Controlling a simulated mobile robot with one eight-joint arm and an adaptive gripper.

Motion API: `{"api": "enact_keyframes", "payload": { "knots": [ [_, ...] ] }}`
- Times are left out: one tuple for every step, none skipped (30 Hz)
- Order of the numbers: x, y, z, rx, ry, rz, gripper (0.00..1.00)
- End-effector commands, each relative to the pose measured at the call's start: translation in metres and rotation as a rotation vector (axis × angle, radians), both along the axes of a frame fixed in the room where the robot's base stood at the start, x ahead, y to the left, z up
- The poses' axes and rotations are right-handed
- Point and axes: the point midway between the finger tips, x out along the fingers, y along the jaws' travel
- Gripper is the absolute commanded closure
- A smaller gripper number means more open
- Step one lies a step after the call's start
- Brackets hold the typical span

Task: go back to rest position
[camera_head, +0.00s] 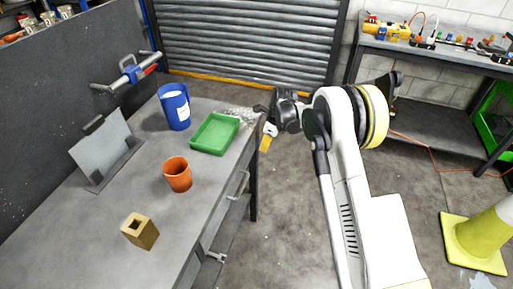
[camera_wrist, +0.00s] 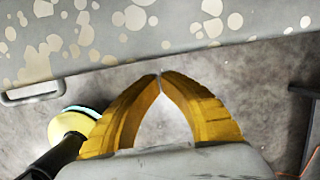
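My gripper (camera_head: 265,142) is at the right edge of the workbench, just right of the green tray (camera_head: 194,147), with its yellow fingers pointing down. In the wrist view my gripper (camera_wrist: 160,76) has its two fingertips together, with nothing seen between them. My arm reaches in from the lower right of the head view.
The grey workbench (camera_head: 75,215) holds a blue container (camera_head: 174,112), an orange cup (camera_head: 177,180), a tan block with a square hole (camera_head: 140,232) and a grey panel (camera_head: 100,146). Drawer handles (camera_head: 238,187) stick out at its side. A yellow-green cone (camera_head: 485,240) stands right.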

Motion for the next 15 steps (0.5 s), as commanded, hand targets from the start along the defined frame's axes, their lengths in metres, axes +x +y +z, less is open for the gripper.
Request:
{"api": "enact_keyframes", "payload": {
  "knots": [
    [0.0, -0.012, 0.003, 0.0, 0.0, -0.003, 1.0],
    [-0.001, -0.011, 0.016, 0.0, 0.0, -0.001, 1.0],
    [-0.002, -0.012, 0.028, 0.0, 0.0, 0.0, 1.0],
    [-0.003, -0.014, 0.035, 0.0, 0.0, 0.0, 1.0],
    [-0.003, -0.016, 0.042, 0.0, 0.0, 0.0, 1.0],
    [-0.004, -0.018, 0.052, 0.0, 0.0, 0.0, 1.0],
    [-0.004, -0.02, 0.058, 0.0, 0.0, 0.0, 1.0],
    [-0.005, -0.021, 0.064, 0.0, 0.0, -0.001, 1.0],
    [-0.005, -0.023, 0.071, 0.0, 0.0, -0.001, 1.0],
    [-0.006, -0.025, 0.076, 0.0, 0.0, -0.001, 1.0],
    [-0.006, -0.026, 0.08, 0.0, 0.0, -0.001, 1.0],
    [-0.007, -0.027, 0.085, 0.0, 0.0, -0.001, 1.0],
    [-0.007, -0.028, 0.088, 0.0, 0.0, -0.001, 1.0],
    [-0.007, -0.028, 0.091, 0.0, 0.0, -0.001, 1.0],
    [-0.007, -0.029, 0.094, 0.0, 0.0, -0.001, 1.0]
  ]
}}
